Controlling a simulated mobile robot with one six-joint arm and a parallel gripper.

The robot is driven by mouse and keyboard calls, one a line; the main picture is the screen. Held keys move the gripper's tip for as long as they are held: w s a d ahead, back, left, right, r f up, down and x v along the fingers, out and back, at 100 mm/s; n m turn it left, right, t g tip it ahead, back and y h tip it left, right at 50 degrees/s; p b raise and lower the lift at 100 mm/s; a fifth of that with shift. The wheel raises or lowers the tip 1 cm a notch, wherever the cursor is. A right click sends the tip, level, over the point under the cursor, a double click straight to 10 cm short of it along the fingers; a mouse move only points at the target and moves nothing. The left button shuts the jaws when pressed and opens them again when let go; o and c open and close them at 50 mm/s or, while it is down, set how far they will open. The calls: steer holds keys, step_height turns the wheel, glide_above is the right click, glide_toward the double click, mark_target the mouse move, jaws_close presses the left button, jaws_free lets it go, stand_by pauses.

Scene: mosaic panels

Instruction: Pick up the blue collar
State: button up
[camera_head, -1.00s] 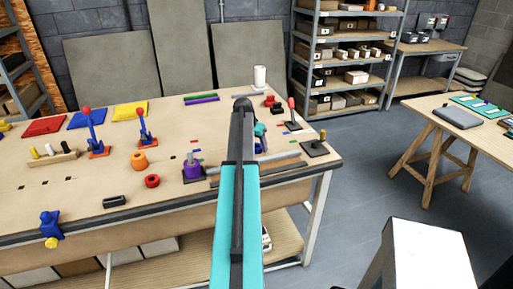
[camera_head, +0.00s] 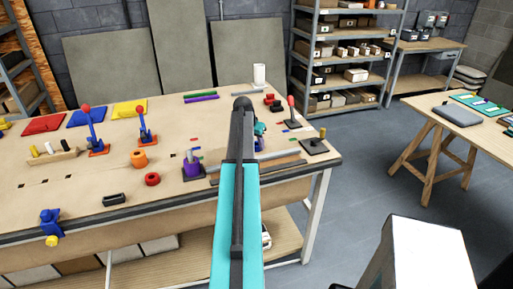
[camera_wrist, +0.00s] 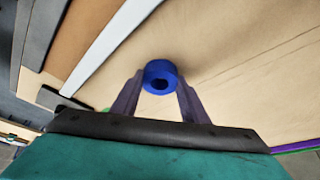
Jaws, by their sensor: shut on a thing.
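The blue collar (camera_wrist: 161,70), a short ring with a dark centre hole, sits between the two fingertips of my gripper (camera_wrist: 160,84) in the wrist view. The fingers press on its left and right sides, so my gripper is shut on it. Wooden tabletop shows behind the collar; I cannot tell whether it touches the surface. In the head view my own arm covers most of the gripper, with only a small teal part (camera_head: 260,128) showing at the right, and the collar cannot be made out.
A lever (camera_head: 292,113) and a white cylinder (camera_head: 259,76) stand near the arm.

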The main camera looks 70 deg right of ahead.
steer(key=shift+r, duration=0.15)
steer(key=shift+r+b, duration=1.05)
steer(key=shift+r, duration=0.5)
steer(key=s+a+b, duration=0.1)
steer(key=s+a, duration=0.1)
steer(key=a, duration=0.3)
steer(key=s+a+r+b, duration=0.1)
steer(key=s+a+b, duration=0.1)
steer(key=a, duration=0.3)
steer(key=s+a+b, duration=0.1)
steer(key=a+b, duration=0.1)
steer(key=a, duration=0.3)
steer(key=shift+s+r, duration=0.3)
steer(key=shift+s, duration=0.1)
step_height(320, 180, up, 7)
steer(key=p, duration=0.5)
stand_by(0.6)
